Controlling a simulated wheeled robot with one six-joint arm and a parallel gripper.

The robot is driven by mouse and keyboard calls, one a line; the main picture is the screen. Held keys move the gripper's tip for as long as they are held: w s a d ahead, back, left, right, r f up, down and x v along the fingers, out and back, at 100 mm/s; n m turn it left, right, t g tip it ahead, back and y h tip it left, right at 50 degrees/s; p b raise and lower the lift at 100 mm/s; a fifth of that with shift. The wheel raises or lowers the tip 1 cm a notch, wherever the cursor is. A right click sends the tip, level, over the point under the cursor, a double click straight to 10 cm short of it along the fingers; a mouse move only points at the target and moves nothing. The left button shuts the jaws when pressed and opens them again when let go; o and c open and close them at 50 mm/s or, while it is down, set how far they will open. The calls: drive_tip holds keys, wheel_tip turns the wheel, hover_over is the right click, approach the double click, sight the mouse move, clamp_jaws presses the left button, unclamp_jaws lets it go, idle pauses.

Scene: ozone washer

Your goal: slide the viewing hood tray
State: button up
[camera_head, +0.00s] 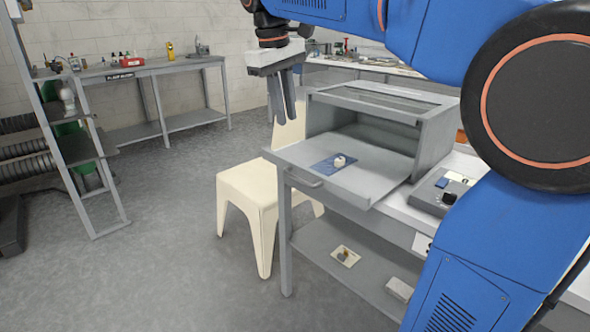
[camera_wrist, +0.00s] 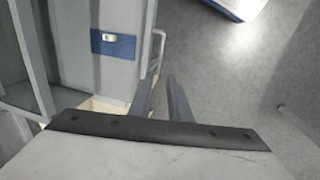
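The viewing hood (camera_head: 382,117) is a grey box on the bench, open at the front. Its flat grey tray (camera_head: 362,182) sticks out of the opening, with a bar handle (camera_head: 303,180) on its front edge. A blue mat (camera_head: 324,168) with a small white item (camera_head: 339,161) lies on the tray. My gripper (camera_head: 283,121) points down, above the tray's far front corner, and looks empty. In the wrist view its two fingers (camera_wrist: 163,80) stand a little apart, beside the tray (camera_wrist: 112,75). The handle (camera_wrist: 160,45) shows just past the fingertips, with no clear contact.
A cream chair (camera_head: 247,198) stands on the floor close to the tray's front. A dark grey device (camera_head: 440,192) sits on the bench right of the tray. A lower shelf (camera_head: 335,262) holds small items. A side table (camera_head: 150,68) stands at the back left.

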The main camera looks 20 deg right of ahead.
sight(295, 178)
drive_tip(key=d+f, duration=0.1)
drive_tip(key=f, duration=0.4)
drive_tip(key=d+f, duration=0.1)
drive_tip(key=f, duration=0.5)
drive_tip(key=w+d+f, duration=0.1)
drive_tip(key=f, duration=0.5)
clamp_jaws()
